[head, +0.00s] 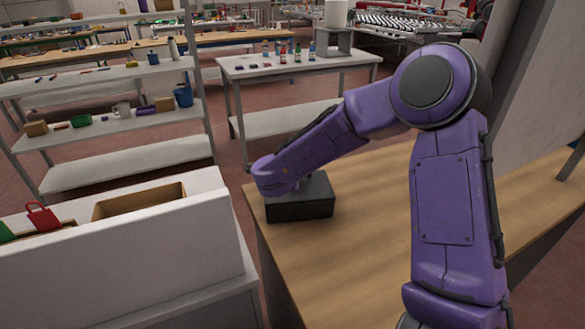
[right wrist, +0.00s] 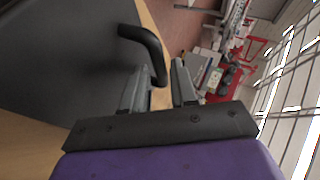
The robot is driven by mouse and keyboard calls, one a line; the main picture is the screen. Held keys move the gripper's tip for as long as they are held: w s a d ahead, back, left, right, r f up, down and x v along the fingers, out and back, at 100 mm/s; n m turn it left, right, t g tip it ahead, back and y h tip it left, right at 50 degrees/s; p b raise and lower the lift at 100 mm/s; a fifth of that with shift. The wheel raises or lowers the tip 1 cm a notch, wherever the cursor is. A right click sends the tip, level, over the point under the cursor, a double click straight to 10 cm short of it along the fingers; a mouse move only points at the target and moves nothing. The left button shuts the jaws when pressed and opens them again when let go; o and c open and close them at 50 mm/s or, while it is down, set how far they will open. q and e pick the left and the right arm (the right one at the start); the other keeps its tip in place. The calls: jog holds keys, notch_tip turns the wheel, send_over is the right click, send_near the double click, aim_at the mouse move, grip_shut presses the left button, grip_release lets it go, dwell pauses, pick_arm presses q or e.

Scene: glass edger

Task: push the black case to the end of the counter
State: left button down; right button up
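The black case (head: 300,204) lies on the wooden counter (head: 370,245) close to its left end. My right arm reaches over from the right and its wrist is above the left part of the case. In the head view the wrist hides the right gripper's fingers. In the right wrist view the case (right wrist: 60,50) fills the left side, with a curved black handle (right wrist: 150,50). The end of the handle lies between the close-set fingers of my right gripper (right wrist: 160,82), which appear shut on it. My left gripper is not in view.
A white unit (head: 120,255) with a cardboard-coloured bin (head: 140,200) and a red bag (head: 42,217) stands left of the counter. A table (head: 300,66) with bottles and a shelf rack (head: 125,178) stand behind. The counter right of the case is clear except for my arm above it.

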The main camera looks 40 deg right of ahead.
grip_shut()
jog(key=shift+s+a, duration=0.35)
jog(key=shift+a, duration=0.15)
jog(key=shift+s+a+p, duration=0.35)
jog(key=shift+s+a, duration=0.5)
jog(key=shift+s, duration=0.05)
jog(key=shift+o, duration=1.6)
grip_release()
jog(key=shift+w, duration=0.1)
